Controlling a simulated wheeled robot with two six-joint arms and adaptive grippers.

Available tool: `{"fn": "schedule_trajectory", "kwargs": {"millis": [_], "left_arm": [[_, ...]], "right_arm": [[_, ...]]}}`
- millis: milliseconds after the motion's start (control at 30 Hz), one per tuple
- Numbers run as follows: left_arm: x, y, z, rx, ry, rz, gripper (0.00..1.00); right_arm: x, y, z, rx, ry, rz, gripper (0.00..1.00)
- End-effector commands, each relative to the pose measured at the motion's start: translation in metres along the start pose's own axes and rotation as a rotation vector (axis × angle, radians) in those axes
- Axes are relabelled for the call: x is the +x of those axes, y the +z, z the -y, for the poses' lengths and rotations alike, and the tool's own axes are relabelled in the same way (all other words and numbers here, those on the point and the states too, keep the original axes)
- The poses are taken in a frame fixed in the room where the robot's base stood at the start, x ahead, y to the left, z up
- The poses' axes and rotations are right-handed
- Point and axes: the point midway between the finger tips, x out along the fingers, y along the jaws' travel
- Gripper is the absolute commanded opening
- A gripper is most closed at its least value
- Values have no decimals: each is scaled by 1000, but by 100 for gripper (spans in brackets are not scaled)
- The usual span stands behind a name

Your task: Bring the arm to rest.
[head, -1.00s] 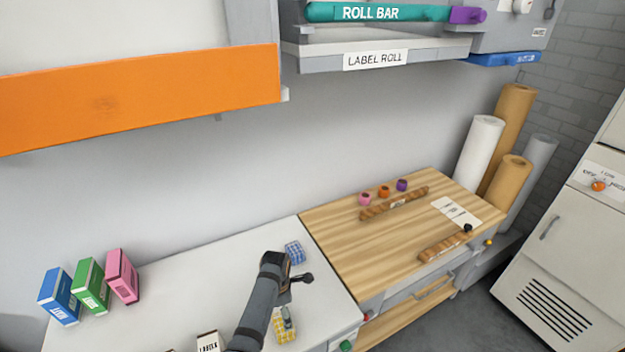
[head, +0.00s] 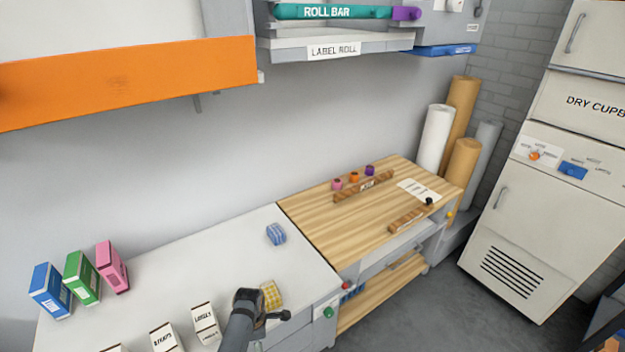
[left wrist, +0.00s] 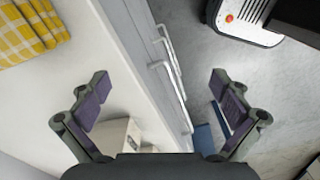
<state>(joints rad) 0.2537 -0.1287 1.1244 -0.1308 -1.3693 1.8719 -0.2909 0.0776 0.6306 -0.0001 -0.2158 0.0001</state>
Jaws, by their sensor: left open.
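My left arm comes in from the bottom of the head view. That view looks down past the counter's front edge to drawer handles (left wrist: 168,70) and the grey floor. My right gripper is not in view.
Blue (head: 49,290), green (head: 81,278) and pink (head: 112,267) boxes stand at left, with white labelled boxes (head: 205,323) in front. The wooden bench (head: 325,215) adjoins at right. The counter's middle is clear.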

Motion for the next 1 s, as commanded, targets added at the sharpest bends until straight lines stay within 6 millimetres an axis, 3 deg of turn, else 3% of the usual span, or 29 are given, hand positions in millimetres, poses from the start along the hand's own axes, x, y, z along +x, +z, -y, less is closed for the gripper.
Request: {"fn": "schedule_trajectory", "kwargs": {"millis": [167,367,467,600,700,833,1000], "left_arm": [[59,-17,27,190,2,-4,100],[144,-47,77,508,12,-11,100],[206,-76,126,763,16,-21,100],[285,-126,210,1180,25,-48,100],[321,-160,266,1447,28,-74,100],[344,-193,319,1698,27,-105,100],[349,-209,344,1835,28,-127,100]], "right_arm": [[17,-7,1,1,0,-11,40],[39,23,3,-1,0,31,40],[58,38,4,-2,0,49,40],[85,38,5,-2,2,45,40],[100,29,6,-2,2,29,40],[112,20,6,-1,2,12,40],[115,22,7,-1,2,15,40]]}}
